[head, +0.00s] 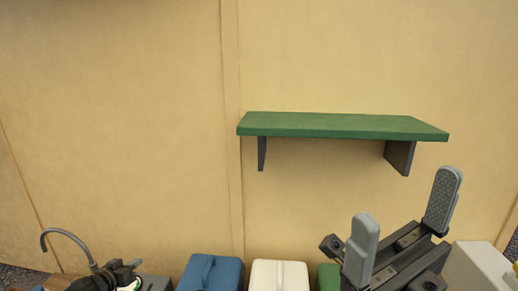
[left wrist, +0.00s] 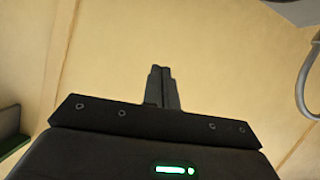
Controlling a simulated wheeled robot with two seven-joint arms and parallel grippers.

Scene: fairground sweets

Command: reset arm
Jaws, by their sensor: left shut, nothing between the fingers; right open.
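My left gripper (left wrist: 162,72) is shut and empty in the left wrist view, its two fingers together in front of the plain tan wall. In the head view, dark parts of my left arm show low at the left edge of the picture, beside a grey hooked tube (head: 62,231); the fingertips are hard to make out there. My right gripper (head: 405,220) is open and empty at the lower right of the head view, fingers pointing up, below the right end of the green shelf.
An empty green shelf (head: 340,126) on dark brackets is fixed to the tan wall (head: 120,120). A blue container (head: 210,272), a cream container (head: 279,275) and a partly hidden green one (head: 327,278) stand along the bottom. A pale box (head: 480,268) is at the right. The hooked tube shows in the left wrist view (left wrist: 302,85).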

